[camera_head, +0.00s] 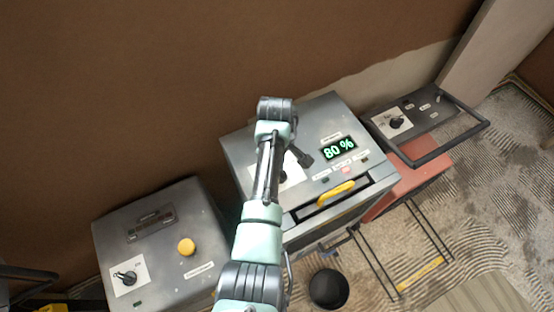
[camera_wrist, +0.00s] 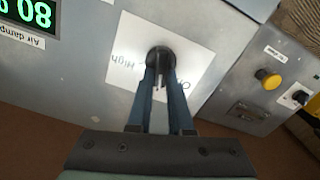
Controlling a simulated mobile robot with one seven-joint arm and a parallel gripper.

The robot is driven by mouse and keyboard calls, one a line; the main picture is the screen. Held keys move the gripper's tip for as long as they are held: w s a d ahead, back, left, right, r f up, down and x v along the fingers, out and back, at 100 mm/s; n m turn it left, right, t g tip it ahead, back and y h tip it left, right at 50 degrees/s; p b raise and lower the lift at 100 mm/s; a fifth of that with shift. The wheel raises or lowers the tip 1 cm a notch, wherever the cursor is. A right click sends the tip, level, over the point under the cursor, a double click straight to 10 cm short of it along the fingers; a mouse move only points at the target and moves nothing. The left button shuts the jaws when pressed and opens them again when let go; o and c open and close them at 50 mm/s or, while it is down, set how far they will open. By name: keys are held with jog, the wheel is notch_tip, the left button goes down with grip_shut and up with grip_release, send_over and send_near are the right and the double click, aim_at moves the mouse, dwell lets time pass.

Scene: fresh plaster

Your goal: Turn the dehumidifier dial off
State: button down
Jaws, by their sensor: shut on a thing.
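The dehumidifier (camera_head: 240,148) is a grey metal box in the middle of the head view, with a green display (camera_head: 338,148) reading 80 %. The display also shows at the upper left of the wrist view (camera_wrist: 30,14), upside down. The dial (camera_wrist: 160,53) is a dark round knob on a white label plate (camera_wrist: 126,57). The plate reads "High" on one side and a word starting with "O" on the other, partly covered. My gripper (camera_wrist: 160,72) is shut on the dial, fingers on either side of it. In the head view my arm hides the dial.
A grey box with a yellow button (camera_head: 186,247) and its own knob (camera_head: 125,278) stands at the left. A red machine (camera_head: 408,182) with a knob panel and black frame stands at the right. A yellow handle (camera_head: 336,193) sits on the dehumidifier's front. A black bucket (camera_head: 329,289) stands on the floor.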

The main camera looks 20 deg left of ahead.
jog(key=n, duration=0.2)
jog(key=n+p, duration=0.1)
jog(key=n, duration=0.1)
jog(key=shift+s+r+n, duration=0.15)
jog(key=shift+n, duration=0.15)
jog(key=shift+s+n+p, duration=0.2)
jog(key=shift+n+p, duration=0.3)
jog(key=shift+n, duration=1.3)
jog(key=shift+a, duration=0.1)
jog(key=c, duration=0.8)
grip_release()
notch_tip(320, 180, up, 13)
jog(key=shift+s+f+b, duration=0.1)
jog(key=shift+b, duration=0.65)
